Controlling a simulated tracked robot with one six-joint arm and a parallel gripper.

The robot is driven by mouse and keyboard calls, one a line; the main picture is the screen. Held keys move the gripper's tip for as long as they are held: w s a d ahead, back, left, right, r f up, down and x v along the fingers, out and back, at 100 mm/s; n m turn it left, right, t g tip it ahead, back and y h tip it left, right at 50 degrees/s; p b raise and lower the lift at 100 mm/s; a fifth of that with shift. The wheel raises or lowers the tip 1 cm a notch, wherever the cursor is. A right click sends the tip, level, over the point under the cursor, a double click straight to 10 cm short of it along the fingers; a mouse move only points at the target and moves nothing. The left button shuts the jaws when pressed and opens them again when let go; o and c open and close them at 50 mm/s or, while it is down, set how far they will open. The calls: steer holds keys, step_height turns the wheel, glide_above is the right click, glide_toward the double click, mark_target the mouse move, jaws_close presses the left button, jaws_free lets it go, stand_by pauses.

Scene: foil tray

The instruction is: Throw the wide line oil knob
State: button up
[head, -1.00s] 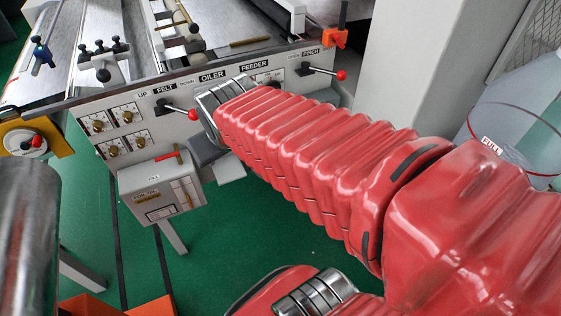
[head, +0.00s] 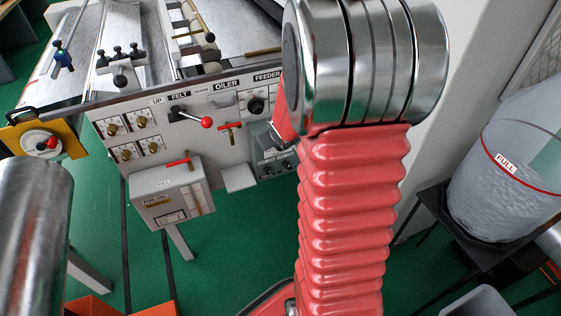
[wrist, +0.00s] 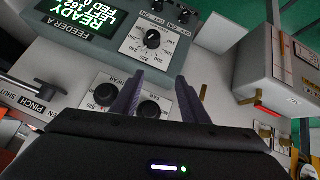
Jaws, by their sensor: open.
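In the head view, one red T-shaped handle (head: 229,126) is on the panel below the OILER label, and another red handle (head: 180,161) is on the grey box below the FELT lever. I cannot read which is the wide line oil knob. In the head view my arm hides the gripper.
The feeder control box (wrist: 190,22) with a lit display and a round dial (wrist: 152,38) is just beyond the fingertips. The FELT lever (head: 206,122) has a red ball end. A clear bin marked FULL (head: 505,165) stands at right. Green floor lies open below the panel.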

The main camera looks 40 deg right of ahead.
steer(key=shift+t, duration=0.5)
steer(key=d+f, duration=0.2)
steer(key=f, duration=0.1)
steer(key=d+f, duration=0.2)
steer(key=f, duration=0.1)
steer(key=d+f, duration=0.2)
steer(key=f, duration=0.1)
steer(key=shift+d+f, duration=0.2)
steer(key=shift+f, duration=0.05)
steer(key=t+y, duration=0.1)
steer(key=t, duration=0.1)
glide_toward(288, 167)
steer(key=w+d, duration=0.1)
steer(key=d, duration=0.1)
steer(key=s+f+m+t+y, duration=0.1)
steer(key=s+f+m+t, duration=0.1)
steer(key=s+f, duration=0.55)
steer(key=a+r+t, duration=0.1)
steer(key=t, duration=0.1)
steer(key=s+a+r+m+t, duration=0.1)
steer(key=t, duration=0.1)
steer(key=shift+m+t+h, duration=0.3)
steer(key=shift+h, duration=0.1)
steer(key=shift+w, duration=0.1)
steer(key=w, duration=0.4)
steer(key=w+d, duration=0.1)
steer(key=w, duration=0.4)
steer(key=w+d, duration=0.1)
steer(key=w, duration=0.3)
steer(key=shift+w, duration=0.2)
